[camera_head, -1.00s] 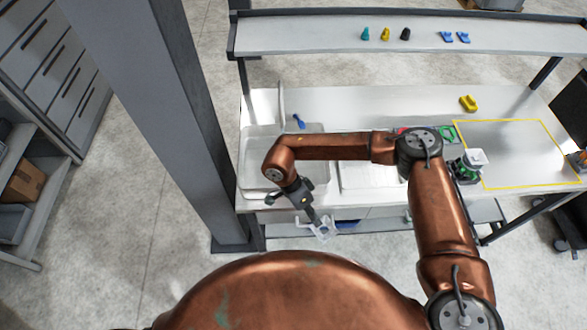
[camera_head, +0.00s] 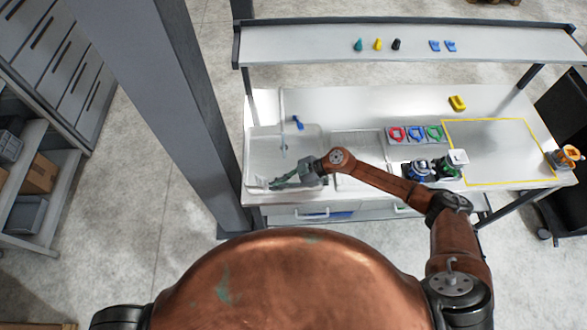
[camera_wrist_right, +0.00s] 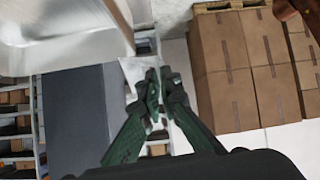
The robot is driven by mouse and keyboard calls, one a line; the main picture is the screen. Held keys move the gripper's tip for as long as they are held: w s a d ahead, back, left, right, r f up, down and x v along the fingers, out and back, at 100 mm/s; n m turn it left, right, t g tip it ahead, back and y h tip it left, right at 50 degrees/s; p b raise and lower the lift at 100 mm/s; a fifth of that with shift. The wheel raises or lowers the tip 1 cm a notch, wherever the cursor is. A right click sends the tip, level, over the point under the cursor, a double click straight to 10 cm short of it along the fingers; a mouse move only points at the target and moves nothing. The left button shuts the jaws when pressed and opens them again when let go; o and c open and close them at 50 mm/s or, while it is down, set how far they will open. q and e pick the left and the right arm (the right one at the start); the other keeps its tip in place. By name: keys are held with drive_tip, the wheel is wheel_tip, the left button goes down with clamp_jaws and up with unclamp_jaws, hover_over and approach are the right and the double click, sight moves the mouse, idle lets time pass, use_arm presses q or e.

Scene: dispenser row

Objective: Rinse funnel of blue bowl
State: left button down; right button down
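My right gripper (camera_head: 274,184) is over the near part of the sink basin (camera_head: 258,150) at the left of the counter. In the right wrist view its green fingers (camera_wrist_right: 162,82) have their tips close together. I cannot tell if they are fully shut or pinch something thin. A blue ring-shaped piece (camera_head: 415,133) sits between a red one and a green one on the counter. I cannot tell if it is the blue bowl. No funnel can be clearly made out. A tap (camera_head: 282,120) rises behind the basin. My left gripper is out of view.
Dark dispenser-like devices (camera_head: 420,169) stand at the front of the counter, and an orange one (camera_head: 568,155) at its right end. A yellow-outlined area (camera_head: 495,150) is clear. A blue tool (camera_head: 298,122) lies behind the sink. Small coloured pieces stand on the upper shelf (camera_head: 300,48).

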drive_tip(key=w+d+m+t+p, duration=0.1)
drive_tip(key=d+m+t, duration=0.1)
drive_tip(key=m, duration=0.1)
drive_tip(key=w+d+m+t+p, duration=0.1)
drive_tip(key=d+m+t, duration=0.1)
drive_tip(key=m+t, duration=0.1)
drive_tip(key=w+d+m+t+h+p, duration=0.1)
drive_tip(key=w+m+t, duration=0.1)
drive_tip(key=m+t, duration=0.1)
drive_tip(key=shift+w+d+f, duration=0.1)
drive_tip(key=shift+d+f, duration=0.1)
drive_tip(key=shift+d, duration=0.2)
drive_tip(key=shift+w+d+f+m+t, duration=0.1)
drive_tip(key=shift+w+d+m+t, duration=0.1)
drive_tip(key=shift+m+t, duration=0.15)
drive_tip(key=w+f+b, duration=0.1)
drive_tip(key=w+b, duration=0.6)
drive_tip(key=w, duration=0.4)
drive_tip(key=shift+f+b, duration=0.3)
drive_tip(key=shift+b, duration=0.05)
drive_tip(key=shift+s, duration=0.1)
idle(2.1)
